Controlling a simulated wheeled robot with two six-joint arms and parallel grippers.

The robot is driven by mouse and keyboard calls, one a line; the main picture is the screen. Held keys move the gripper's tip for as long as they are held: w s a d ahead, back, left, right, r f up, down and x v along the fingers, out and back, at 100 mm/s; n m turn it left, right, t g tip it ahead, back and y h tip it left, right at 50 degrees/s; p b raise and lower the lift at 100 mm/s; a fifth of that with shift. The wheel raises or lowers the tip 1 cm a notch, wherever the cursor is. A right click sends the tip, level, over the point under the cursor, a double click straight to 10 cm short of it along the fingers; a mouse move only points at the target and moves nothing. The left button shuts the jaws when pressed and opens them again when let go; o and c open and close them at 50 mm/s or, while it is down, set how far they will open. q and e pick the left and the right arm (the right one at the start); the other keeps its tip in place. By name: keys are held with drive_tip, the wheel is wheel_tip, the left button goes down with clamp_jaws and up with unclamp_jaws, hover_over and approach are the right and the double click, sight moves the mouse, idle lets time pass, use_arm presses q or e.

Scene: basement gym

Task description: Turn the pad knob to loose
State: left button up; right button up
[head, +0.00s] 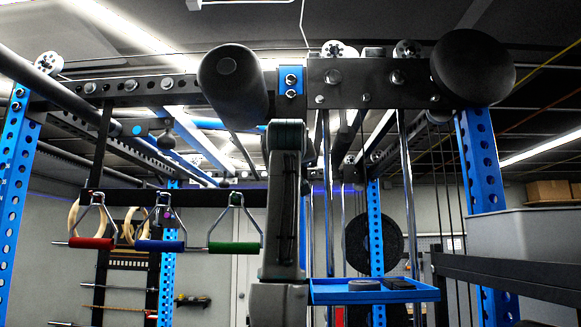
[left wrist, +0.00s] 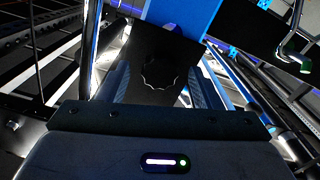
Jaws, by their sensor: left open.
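The pad knob (left wrist: 159,71) is a dark, scalloped round knob on a black plate (left wrist: 150,47) in the left wrist view. My left gripper (left wrist: 160,80) is open, with one grey-blue finger on each side of the knob and visible gaps between. I cannot tell how far the fingertips reach along the knob's depth. In the head view an arm of mine rises up the middle to just under the black beam (head: 350,78) and blue bracket (head: 291,80). The knob does not show there. Black roller pads (head: 232,82) stick out from the beam. My right gripper is not in view.
Blue rack uprights (head: 483,160) stand left and right. Handles with red, blue and green grips (head: 235,247) hang at left. A blue tray (head: 370,292) with dark discs is right of my arm. A grey bin (head: 520,235) is at far right.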

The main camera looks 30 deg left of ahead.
use_arm(q)
drive_tip(key=b+v, duration=0.5)
drive_tip(key=v, duration=0.5)
drive_tip(key=shift+s, duration=0.25)
drive_tip(key=shift+d, duration=0.1)
